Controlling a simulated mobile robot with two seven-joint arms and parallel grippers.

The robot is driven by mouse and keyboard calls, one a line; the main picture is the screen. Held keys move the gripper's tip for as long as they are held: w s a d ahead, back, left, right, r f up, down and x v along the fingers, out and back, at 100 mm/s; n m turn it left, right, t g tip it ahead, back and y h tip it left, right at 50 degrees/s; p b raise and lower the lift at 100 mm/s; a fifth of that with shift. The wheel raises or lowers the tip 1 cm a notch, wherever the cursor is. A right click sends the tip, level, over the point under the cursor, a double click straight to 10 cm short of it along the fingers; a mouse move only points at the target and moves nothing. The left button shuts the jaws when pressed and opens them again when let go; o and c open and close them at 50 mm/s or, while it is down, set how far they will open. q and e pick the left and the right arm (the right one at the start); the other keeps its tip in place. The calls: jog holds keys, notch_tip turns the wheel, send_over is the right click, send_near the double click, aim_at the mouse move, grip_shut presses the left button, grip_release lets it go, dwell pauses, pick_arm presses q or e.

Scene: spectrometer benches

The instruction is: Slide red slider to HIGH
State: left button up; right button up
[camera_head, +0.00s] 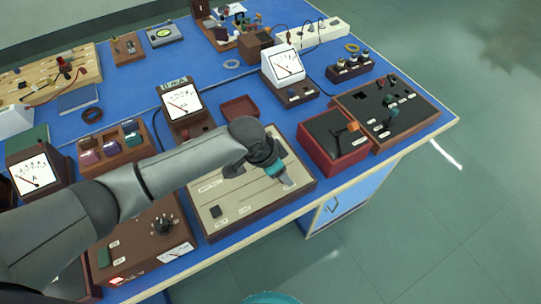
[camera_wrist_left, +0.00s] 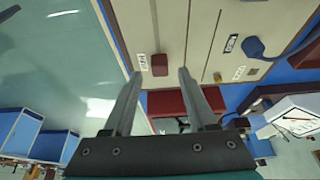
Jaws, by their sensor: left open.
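The slider panel (camera_head: 222,195) is a beige plate in a brown frame near the table's front edge. It also shows in the left wrist view (camera_wrist_left: 200,30), with long grooves and small white labels too small to read. A dull red slider knob (camera_wrist_left: 159,65) sits on it, by a label at the panel's end. In the head view my gripper and arm hide this knob. My left gripper (camera_head: 287,182) is open, low over the panel's right end. In the wrist view its fingertips (camera_wrist_left: 161,73) lie either side of the red knob; contact cannot be told.
A blue knob (camera_wrist_left: 253,47) sits on the same panel. A red box with a black top (camera_head: 333,137) stands just right of the panel. A dial box (camera_head: 154,238) stands left, and meters (camera_head: 183,101) stand behind. Free floor lies beyond the front edge.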

pick_arm(q)
jog(key=p+v, duration=0.2)
jog(key=v, duration=1.2)
jog(key=shift+f, duration=0.1)
